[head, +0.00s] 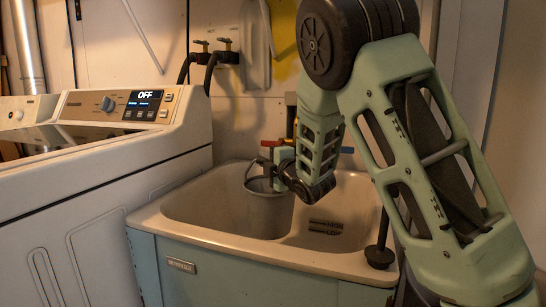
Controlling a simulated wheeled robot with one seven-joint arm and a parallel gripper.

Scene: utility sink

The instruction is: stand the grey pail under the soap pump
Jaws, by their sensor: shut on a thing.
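The grey pail (268,212) is upright in the left basin of the utility sink (180,228). Its thin wire bail rises at its left side. My gripper (272,172) is at the pail's upper rim, shut on the pail. The fingertips are small and partly hidden by the gripper body, so the exact grip point is unclear. I cannot tell whether the pail's base touches the basin floor, as the sink's front wall hides it. I cannot clearly make out a soap pump; my arm covers part of the back wall and sink.
A tap with a red handle (270,143) and a blue handle (347,150) is behind my gripper. A dark ribbed object (325,227) lies in the right basin. A black plunger-like object (380,252) stands on the front right rim. A washing machine (90,190) is at left.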

